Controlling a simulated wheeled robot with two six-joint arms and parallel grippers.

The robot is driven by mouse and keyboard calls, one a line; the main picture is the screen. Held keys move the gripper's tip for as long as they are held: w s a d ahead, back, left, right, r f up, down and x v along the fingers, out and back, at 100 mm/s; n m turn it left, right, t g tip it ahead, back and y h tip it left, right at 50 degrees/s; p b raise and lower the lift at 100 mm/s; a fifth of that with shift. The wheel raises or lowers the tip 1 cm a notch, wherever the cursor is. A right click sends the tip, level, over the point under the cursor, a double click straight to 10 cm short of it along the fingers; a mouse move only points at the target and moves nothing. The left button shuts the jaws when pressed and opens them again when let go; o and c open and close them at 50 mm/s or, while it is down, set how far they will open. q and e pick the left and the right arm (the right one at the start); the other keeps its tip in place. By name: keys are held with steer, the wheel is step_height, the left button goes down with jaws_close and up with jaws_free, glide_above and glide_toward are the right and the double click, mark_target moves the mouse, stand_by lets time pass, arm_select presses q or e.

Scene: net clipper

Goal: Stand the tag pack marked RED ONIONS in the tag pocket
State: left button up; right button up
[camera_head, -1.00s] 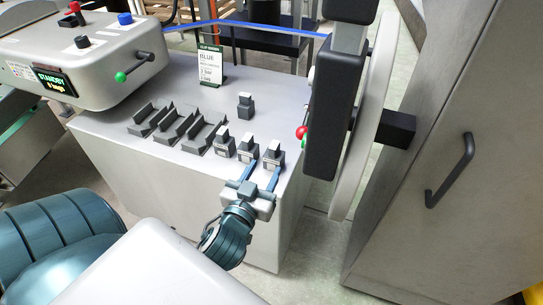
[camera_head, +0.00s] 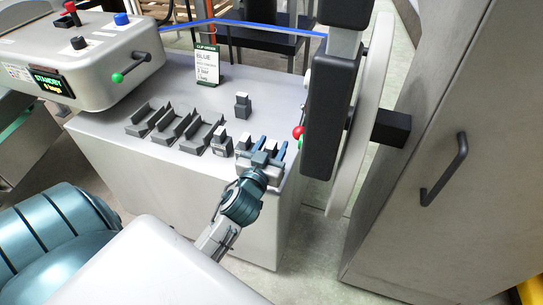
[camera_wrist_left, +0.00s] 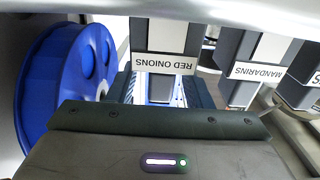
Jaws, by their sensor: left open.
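The tag pack marked RED ONIONS (camera_wrist_left: 165,62) stands between the fingers of my left gripper (camera_wrist_left: 160,92) in the left wrist view, its label upside down there. In the head view this pack (camera_head: 271,144) is the rightmost of the front row, partly hidden by my left gripper (camera_head: 272,150). The gripper is open, with a finger on each side of the pack. A pack marked MANDARINS (camera_wrist_left: 257,71) stands beside it. I cannot tell for sure which fixture is the tag pocket; dark open-topped slots (camera_head: 172,129) stand left of the packs. My right gripper is not in view.
Another pack-like block (camera_head: 242,106) stands alone behind the row. A printed card (camera_head: 207,67) stands at the back of the grey table. A machine with a STANDBY display (camera_head: 50,82) is at the left. A black post and pale disc (camera_head: 362,130) rise close at the right.

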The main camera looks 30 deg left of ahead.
arm_select(q)
steer(key=shift+c, duration=0.4)
jaws_close()
steer(key=shift+r, duration=0.1)
